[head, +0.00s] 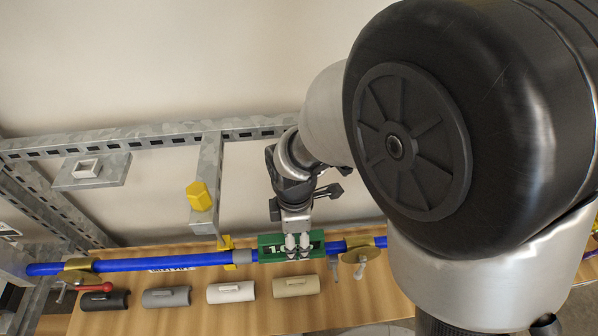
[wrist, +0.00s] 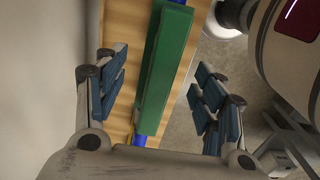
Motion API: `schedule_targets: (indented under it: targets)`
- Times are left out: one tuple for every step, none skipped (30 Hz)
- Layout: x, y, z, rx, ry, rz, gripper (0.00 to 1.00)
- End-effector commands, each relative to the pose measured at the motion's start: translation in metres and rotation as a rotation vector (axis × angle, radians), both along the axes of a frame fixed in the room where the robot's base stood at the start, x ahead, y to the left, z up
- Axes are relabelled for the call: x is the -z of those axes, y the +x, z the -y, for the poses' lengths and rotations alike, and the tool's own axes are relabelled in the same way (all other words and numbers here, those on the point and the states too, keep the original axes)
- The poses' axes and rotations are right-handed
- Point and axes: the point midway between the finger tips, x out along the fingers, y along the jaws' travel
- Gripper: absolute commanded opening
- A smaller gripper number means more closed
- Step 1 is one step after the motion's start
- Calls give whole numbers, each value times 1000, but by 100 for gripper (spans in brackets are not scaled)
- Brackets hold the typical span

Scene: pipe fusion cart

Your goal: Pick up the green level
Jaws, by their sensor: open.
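The green level (head: 268,247) rests along the blue pipe (head: 165,262), above the wooden board, in the head view. In the wrist view the green level (wrist: 165,72) runs lengthwise between my fingers. My gripper (head: 298,247) is at the level, with its fingers partly covering its middle in the head view. In the wrist view my gripper (wrist: 160,95) is open, with one blue-padded finger on each side of the level and a visible gap on both sides. The near end of the level stops short of the palm in that view.
Black, grey, white and beige half-shells (head: 231,292) lie on the wooden board (head: 190,320) in front of the pipe. Brass-coloured clamps (head: 78,265) hold the pipe. A galvanised frame (head: 150,138) with a yellow knob (head: 199,196) stands behind. A red-handled clamp (head: 95,287) is at left.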

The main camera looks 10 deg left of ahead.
Motion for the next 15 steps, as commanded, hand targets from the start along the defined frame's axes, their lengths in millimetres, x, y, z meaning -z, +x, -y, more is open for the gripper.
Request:
schedule_targets:
  targets:
    - [5,-1,-1,-1,-2,-3,63]
    - [8,-1,-2,-2,-2,-3,63]
    - [14,-2,-4,-3,-2,-3,63]
    - [19,-3,-6,-3,-3,-3,63]
    - [24,-3,-7,-2,-3,-3,63]
    - [30,-4,-9,-1,-2,-4,63]
    - [35,-4,-10,-1,-3,-3,63]
    - [39,-4,-9,0,-3,-2,63]
    - [43,-3,-9,1,-1,-2,63]
    - [46,-3,-9,1,-1,-2,63]
    - [48,-3,-9,1,-1,-1,63]
    - [50,-3,-10,1,-1,0,63]
    - [51,-3,-10,1,-1,1,63]
    - [51,-3,-10,1,-1,1,63]
    - [51,-3,-10,1,-1,2,63]
